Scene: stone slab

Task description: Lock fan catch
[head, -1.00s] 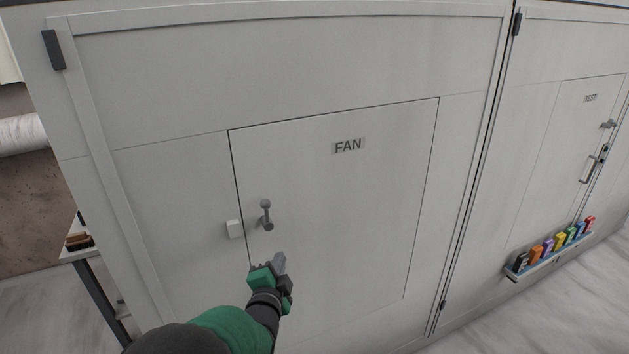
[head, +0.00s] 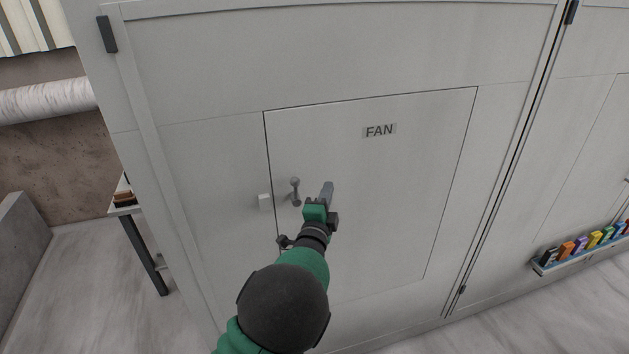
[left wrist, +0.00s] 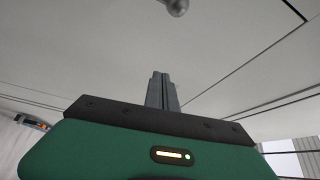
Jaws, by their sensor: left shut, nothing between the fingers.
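The fan door (head: 400,190) is a light grey panel marked by a FAN label (head: 379,130). It looks closed. Its catch (head: 295,190) is a small grey handle with a round knob at its upper end, standing near the door's left edge. In the left wrist view the shut fingers (left wrist: 161,90) point up toward the catch knob (left wrist: 178,7) at the top edge. My right gripper is not in view.
A rack of coloured items (head: 585,245) is fixed low on the cabinet at the right. A side table (head: 140,210) stands at the left, beyond the cabinet corner. The cabinet face around the door is flat and clear.

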